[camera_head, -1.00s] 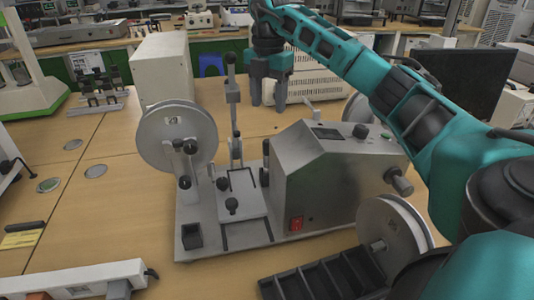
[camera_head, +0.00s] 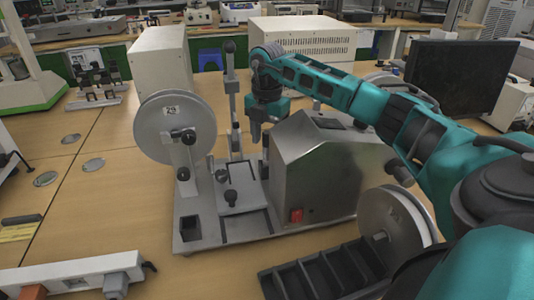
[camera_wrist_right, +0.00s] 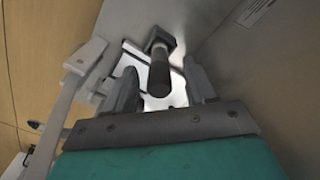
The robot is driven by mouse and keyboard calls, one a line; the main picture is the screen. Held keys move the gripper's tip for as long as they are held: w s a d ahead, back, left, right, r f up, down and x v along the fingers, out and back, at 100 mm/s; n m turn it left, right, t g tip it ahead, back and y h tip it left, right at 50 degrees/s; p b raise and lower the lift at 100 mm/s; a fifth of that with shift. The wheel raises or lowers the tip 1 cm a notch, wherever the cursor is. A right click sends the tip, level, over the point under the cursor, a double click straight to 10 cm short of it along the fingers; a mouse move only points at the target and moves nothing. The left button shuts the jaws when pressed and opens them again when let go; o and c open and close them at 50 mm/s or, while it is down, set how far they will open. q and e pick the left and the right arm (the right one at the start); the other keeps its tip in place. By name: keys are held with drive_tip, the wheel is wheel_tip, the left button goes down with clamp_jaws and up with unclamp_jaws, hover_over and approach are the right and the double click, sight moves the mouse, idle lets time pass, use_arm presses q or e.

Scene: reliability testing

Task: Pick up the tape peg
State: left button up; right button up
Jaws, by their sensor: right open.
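A dark cylindrical peg (camera_wrist_right: 159,76) with a squarish head shows in the right wrist view, between my two fingers; it looks like the tape peg. My right gripper (camera_wrist_right: 162,88) is open, one finger on each side of the peg, with gaps visible. How deep the peg sits between the fingers I cannot tell. In the head view my right gripper (camera_head: 262,140) points down at the left edge of the grey metal machine (camera_head: 322,165), by the upright post (camera_head: 231,95). My left gripper is not in view.
A large reel (camera_head: 160,118) stands on the machine's left side, and another reel (camera_head: 392,215) at its front right. A black divided tray (camera_head: 315,275) lies in front.

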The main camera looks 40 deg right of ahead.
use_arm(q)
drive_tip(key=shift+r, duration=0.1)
use_arm(e)
drive_tip(key=shift+f, duration=0.2)
drive_tip(key=shift+c, duration=0.2)
clamp_jaws()
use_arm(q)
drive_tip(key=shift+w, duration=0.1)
use_arm(e)
drive_tip(key=shift+r, duration=0.15)
use_arm(q)
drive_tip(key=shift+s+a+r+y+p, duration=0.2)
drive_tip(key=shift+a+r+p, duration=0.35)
drive_tip(key=shift+p, duration=0.65)
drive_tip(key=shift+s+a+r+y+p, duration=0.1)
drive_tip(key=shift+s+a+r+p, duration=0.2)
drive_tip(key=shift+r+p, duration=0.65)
use_arm(e)
wheel_tip(320, 180, up, 20)
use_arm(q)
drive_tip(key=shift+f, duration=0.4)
use_arm(e)
drive_tip(key=shift+f, duration=0.2)
